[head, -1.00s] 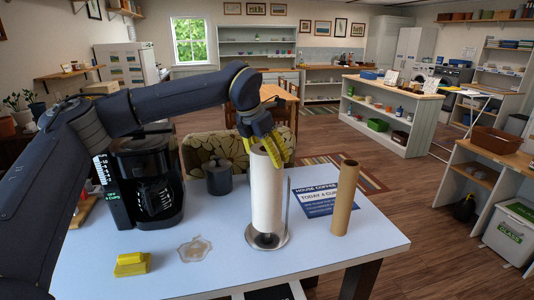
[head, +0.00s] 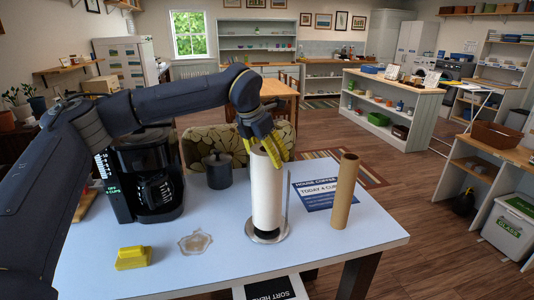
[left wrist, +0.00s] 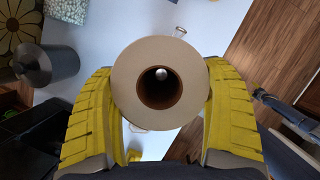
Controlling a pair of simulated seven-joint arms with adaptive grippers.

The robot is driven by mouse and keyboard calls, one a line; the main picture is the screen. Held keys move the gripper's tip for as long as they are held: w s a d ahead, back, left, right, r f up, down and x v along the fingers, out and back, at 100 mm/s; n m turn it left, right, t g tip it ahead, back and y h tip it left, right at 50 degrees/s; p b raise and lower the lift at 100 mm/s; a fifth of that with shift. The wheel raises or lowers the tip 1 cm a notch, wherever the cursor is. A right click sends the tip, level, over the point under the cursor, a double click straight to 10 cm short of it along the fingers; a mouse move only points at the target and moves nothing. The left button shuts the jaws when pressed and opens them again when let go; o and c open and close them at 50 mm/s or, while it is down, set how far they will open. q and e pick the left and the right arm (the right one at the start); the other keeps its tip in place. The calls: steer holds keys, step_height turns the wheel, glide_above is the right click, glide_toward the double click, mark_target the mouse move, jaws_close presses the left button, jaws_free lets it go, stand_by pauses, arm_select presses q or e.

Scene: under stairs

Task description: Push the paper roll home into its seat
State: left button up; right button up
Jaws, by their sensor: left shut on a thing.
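The white paper roll (head: 267,195) stands upright over the round metal base of the holder (head: 252,238), with a thin side rod (head: 287,190) beside it. My left gripper (head: 264,148) is shut on the roll's upper end from above. In the left wrist view the roll's end (left wrist: 128,88) lies between the yellow fingers of my left gripper (left wrist: 160,82). The tip of the holder's post (left wrist: 161,73) shows inside the brown core, so the roll is around the post. A dark patch shows at the roll's lower end; I cannot tell whether the roll touches the base.
A bare cardboard tube (head: 345,192) stands to the right, near a blue printed sheet (head: 312,196). A coffee maker (head: 148,175), a dark grey canister (head: 218,171), a yellow block (head: 132,259) and a clear dish (head: 195,242) are to the left. The front tabletop is mostly clear.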

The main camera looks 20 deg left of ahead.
arm_select(q)
steer(key=shift+f, duration=1.15)
steer(key=o, duration=1.5)
steer(key=shift+r, duration=0.15)
steer(key=shift+r, duration=2.9)
